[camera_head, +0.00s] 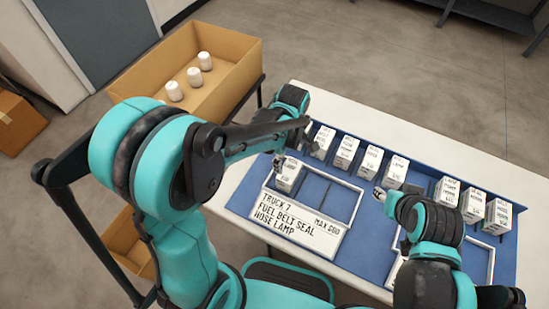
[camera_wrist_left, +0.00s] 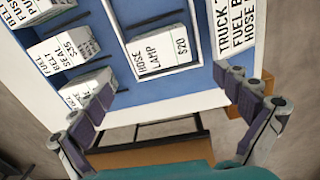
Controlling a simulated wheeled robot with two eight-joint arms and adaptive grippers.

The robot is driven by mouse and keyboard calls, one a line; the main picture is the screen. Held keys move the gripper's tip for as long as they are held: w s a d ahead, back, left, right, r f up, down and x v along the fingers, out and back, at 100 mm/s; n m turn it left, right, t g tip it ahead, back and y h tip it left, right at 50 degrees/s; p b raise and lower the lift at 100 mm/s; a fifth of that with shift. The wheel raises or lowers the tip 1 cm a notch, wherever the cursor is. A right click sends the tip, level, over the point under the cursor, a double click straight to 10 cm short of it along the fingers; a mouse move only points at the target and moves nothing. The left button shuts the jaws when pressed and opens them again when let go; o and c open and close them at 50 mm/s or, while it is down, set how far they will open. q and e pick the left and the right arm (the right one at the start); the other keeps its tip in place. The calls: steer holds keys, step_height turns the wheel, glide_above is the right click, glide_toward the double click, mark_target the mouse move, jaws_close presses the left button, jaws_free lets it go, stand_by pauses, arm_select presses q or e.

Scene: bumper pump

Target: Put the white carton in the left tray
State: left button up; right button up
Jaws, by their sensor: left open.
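Several white cartons with printed labels stand in a row along the back of the blue board, such as one (camera_head: 322,142) near its left end. The left tray (camera_head: 356,207) is a white frame behind the TRUCK 7 sign. A white carton (camera_head: 287,176) stands in its left part; in the left wrist view this carton (camera_wrist_left: 162,48) reads HOSE LAMP $20. My left gripper (camera_head: 290,143) is open and empty by the board's left edge, near that carton; its fingers (camera_wrist_left: 167,88) are spread in the wrist view. My right gripper (camera_head: 379,193) is near the board's middle; its jaws are unclear.
The TRUCK 7 sign (camera_head: 290,224) lies in front of the left tray. A second white frame (camera_head: 490,262) is at the right, partly behind my right arm. A cardboard bin (camera_head: 226,84) with several white pots stands left of the table. Part of the left tray is empty.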

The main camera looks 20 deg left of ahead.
arm_select(q)
steer(key=s+a+r+m+t, duration=0.6)
steer(key=s+r+m, duration=0.5)
steer(key=m, duration=0.3)
steer(key=shift+s+a+m+t, duration=0.25)
steer(key=shift+a+m+t, duration=0.15)
steer(key=shift+a, duration=0.45)
steer(key=shift+d, duration=0.1)
